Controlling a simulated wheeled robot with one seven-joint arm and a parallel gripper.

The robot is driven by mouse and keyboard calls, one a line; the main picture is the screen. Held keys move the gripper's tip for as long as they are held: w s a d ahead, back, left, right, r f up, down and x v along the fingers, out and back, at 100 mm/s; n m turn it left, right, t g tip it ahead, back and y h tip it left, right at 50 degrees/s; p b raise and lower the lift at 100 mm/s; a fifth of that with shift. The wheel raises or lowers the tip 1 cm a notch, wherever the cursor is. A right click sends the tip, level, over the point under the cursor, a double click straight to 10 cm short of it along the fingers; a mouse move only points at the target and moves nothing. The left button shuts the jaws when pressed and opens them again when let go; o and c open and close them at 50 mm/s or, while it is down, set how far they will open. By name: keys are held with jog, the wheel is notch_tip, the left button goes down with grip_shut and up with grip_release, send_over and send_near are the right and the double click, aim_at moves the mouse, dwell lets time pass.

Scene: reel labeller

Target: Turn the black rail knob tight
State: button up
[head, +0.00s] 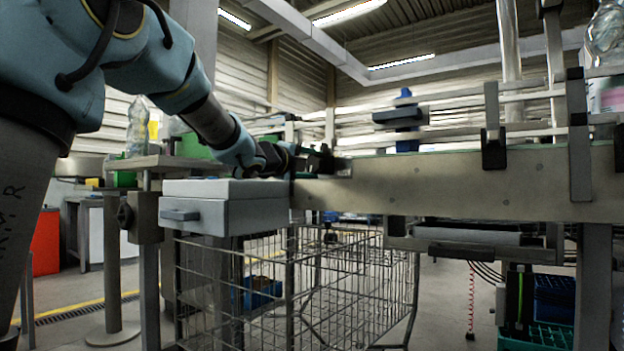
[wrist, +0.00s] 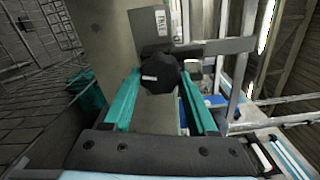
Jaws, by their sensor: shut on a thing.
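The black knob (wrist: 162,74) is a faceted dark knob with a small light mark on its face. In the wrist view it sits between the two teal fingers of my gripper (wrist: 161,80), which is shut on it. A grey flat bar (wrist: 215,47) runs behind the knob, with a pale labelled plate (wrist: 152,22) above. In the head view my gripper (head: 318,160) is at the left end of the conveyor, just past the grey box. There the knob is too small and dark to make out.
The conveyor (head: 450,185) with its guide rails runs to the right. A grey box (head: 225,208) stands beneath my forearm, above a wire cage (head: 300,290). Another dark knob (head: 125,213) is on a post at left. Clear bottles (head: 140,125) stand at left and far right.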

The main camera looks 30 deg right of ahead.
jog(key=m+b, duration=0.2)
jog(key=m, duration=0.1)
jog(key=m+b, duration=0.1)
jog(key=shift+f+m+b, duration=0.3)
jog(key=shift+b, duration=0.1)
jog(key=shift+m+b, duration=1.2)
jog(key=shift+m, duration=0.5)
jog(key=shift+w+r, duration=0.1)
jog(key=o, duration=1.4)
jog(key=shift+c, duration=0.2)
jog(key=shift+a, duration=0.1)
jog(key=v, duration=1)
jog(key=shift+s+a, duration=0.2)
jog(key=shift+a, duration=0.1)
